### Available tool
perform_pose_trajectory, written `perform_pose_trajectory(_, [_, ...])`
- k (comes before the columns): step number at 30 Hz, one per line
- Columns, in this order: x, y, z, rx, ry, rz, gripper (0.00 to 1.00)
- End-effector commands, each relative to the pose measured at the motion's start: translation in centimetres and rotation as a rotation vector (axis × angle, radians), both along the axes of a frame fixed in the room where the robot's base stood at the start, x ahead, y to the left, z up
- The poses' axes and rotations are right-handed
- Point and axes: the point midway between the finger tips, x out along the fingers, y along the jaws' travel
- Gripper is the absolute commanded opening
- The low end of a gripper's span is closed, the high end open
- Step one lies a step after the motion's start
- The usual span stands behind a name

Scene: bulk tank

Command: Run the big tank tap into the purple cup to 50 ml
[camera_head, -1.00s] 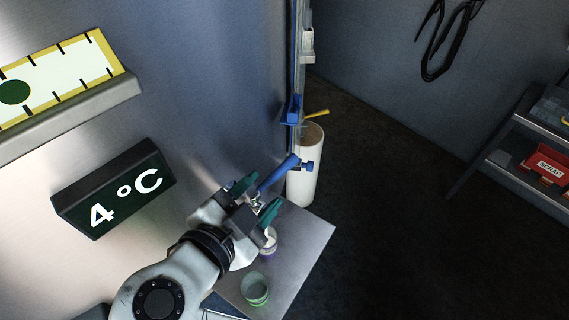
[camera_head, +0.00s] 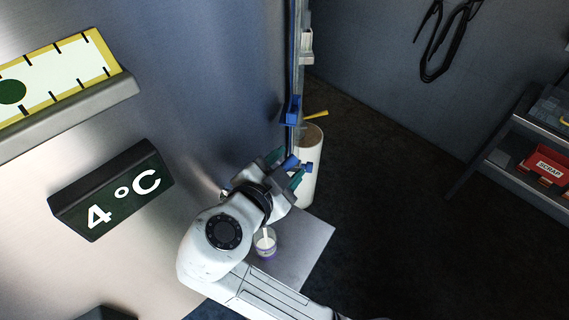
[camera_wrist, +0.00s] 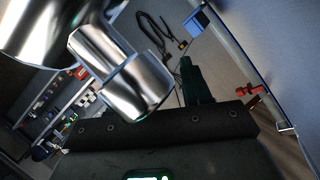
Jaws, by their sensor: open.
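The purple cup (camera_head: 265,247) stands upright on the metal shelf under the tank; its inside looks pale, but I cannot read a level or tell whether liquid is running. My gripper is open around or right beside the handle; contact cannot be told. In the wrist view a shiny chrome tap part (camera_wrist: 138,88) fills the upper left, close to the jaws, with one green finger (camera_wrist: 195,82) showing. The spout's outlet is hidden by my arm in the head view.
The shelf (camera_head: 305,240) has bare room right of the cup. A white cylinder (camera_head: 311,165) stands behind the gripper, near a vertical rail with a blue slider (camera_head: 291,110). A 4 °C display (camera_head: 112,190) is on the tank wall. A rack with a red scrap bin (camera_head: 545,165) stands far right.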

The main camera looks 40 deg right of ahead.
Motion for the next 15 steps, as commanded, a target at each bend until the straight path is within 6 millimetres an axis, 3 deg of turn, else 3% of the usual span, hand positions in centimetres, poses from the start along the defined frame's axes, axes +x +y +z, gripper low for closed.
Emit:
perform_pose_trajectory(5, [0.01,0.01,-0.02,0.0,0.0,0.0,0.48])
perform_pose_trajectory(15, [0.0,0.04,0.0,0.0,0.0,0.001,0.17])
